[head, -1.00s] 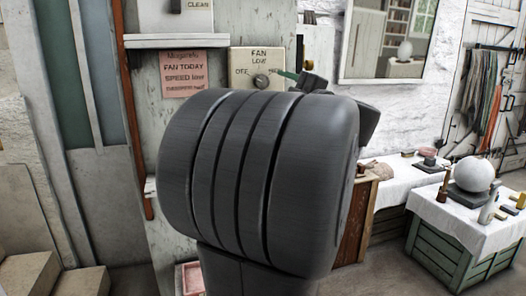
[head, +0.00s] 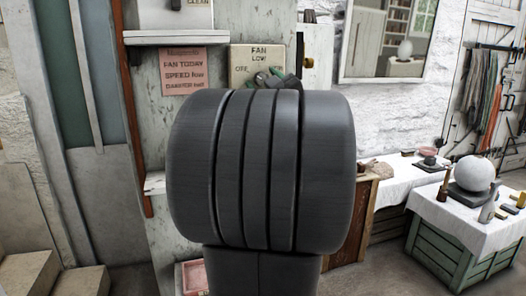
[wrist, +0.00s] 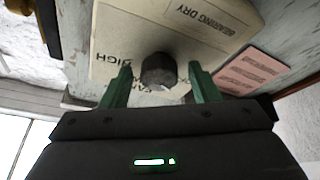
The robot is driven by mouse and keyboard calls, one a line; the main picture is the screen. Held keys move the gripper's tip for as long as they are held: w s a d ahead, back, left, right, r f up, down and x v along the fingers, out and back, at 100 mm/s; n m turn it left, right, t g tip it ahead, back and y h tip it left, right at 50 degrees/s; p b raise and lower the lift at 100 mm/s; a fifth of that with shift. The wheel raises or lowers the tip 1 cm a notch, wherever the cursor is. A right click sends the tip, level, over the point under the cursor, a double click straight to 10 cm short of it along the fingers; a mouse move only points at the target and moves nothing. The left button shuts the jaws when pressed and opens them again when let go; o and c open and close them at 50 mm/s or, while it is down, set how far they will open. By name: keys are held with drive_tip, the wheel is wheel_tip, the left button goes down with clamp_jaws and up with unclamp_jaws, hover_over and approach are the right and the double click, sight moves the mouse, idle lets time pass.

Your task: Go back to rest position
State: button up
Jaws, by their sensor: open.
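The fan panel (head: 258,54) is a cream plate with a dark round knob, fixed to the pale wall post. In the head view the knob is hidden behind my gripper (head: 272,79), whose green fingers show just above my dark arm link. In the wrist view the panel (wrist: 120,28) fills the top and the dark knob (wrist: 158,70) lies between the two green fingers of my gripper (wrist: 160,86). The fingers are apart, with a gap on each side of the knob. Whether the fingertips touch the panel, I cannot tell.
A pink note (head: 186,71) hangs left of the panel, below a white shelf (head: 176,40). At right a green crate (head: 440,247) with a white cloth bears a plaster sphere (head: 474,174). A mirror (head: 390,40) hangs on the white wall. Steps (head: 30,275) are at lower left.

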drive_tip(key=m+h, duration=0.1)
drive_tip(key=m, duration=0.1)
drive_tip(key=s+m+t+h, duration=0.1)
drive_tip(key=m, duration=0.1)
drive_tip(key=s+f+m, duration=0.1)
drive_tip(key=shift+s+d+m+t+h, duration=0.1)
drive_tip(key=shift+d+m+t+h, duration=0.2)
drive_tip(key=shift+m+h, duration=0.1)
